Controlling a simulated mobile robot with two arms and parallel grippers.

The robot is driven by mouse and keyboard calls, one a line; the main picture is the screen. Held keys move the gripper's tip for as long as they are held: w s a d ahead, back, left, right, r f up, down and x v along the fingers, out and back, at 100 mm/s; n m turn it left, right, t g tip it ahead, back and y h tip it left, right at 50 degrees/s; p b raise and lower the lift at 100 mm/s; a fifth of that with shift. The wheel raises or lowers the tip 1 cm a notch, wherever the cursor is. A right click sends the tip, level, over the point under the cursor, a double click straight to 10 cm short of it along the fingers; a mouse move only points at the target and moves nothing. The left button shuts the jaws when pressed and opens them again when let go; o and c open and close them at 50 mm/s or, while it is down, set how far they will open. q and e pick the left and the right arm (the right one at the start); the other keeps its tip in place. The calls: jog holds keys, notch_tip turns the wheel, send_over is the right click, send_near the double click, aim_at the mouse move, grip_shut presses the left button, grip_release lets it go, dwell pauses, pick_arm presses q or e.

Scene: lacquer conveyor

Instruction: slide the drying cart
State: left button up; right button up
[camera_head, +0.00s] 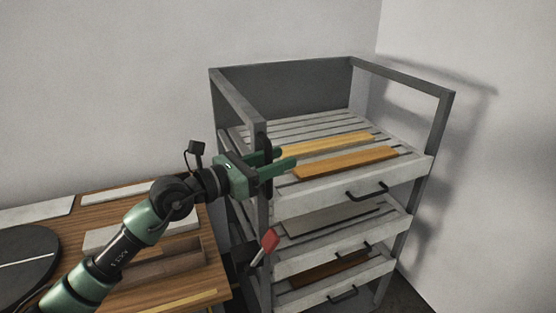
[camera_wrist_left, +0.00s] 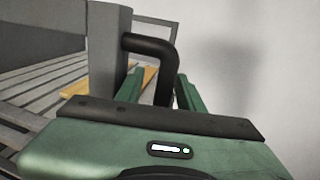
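The drying cart (camera_head: 262,203) is a grey frame with several pale slatted trays, standing against the wall. A black upright handle (camera_head: 263,152) is on its left front post and shows as a black loop in the left wrist view (camera_wrist_left: 165,60). My left gripper (camera_head: 279,160) is green and open at this handle. In the left wrist view its fingers (camera_wrist_left: 160,92) lie on either side of the handle's bar, with a gap visible on the left side. Whether either finger touches the bar is unclear. My right gripper is out of view.
Yellow and orange boards (camera_head: 345,162) lie on the top tray, with more boards on lower trays. A wooden table (camera_head: 100,205) with a tray (camera_head: 165,262) stands left of the cart. A red-tipped tool (camera_head: 267,243) is between table and cart.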

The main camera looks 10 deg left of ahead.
pick_arm(q)
jog(key=shift+f, duration=0.1)
jog(key=b+v, duration=0.3)
jog(key=v, duration=0.4)
jog(key=shift+s+a+b, duration=0.2)
jog(key=shift+s+b, duration=0.1)
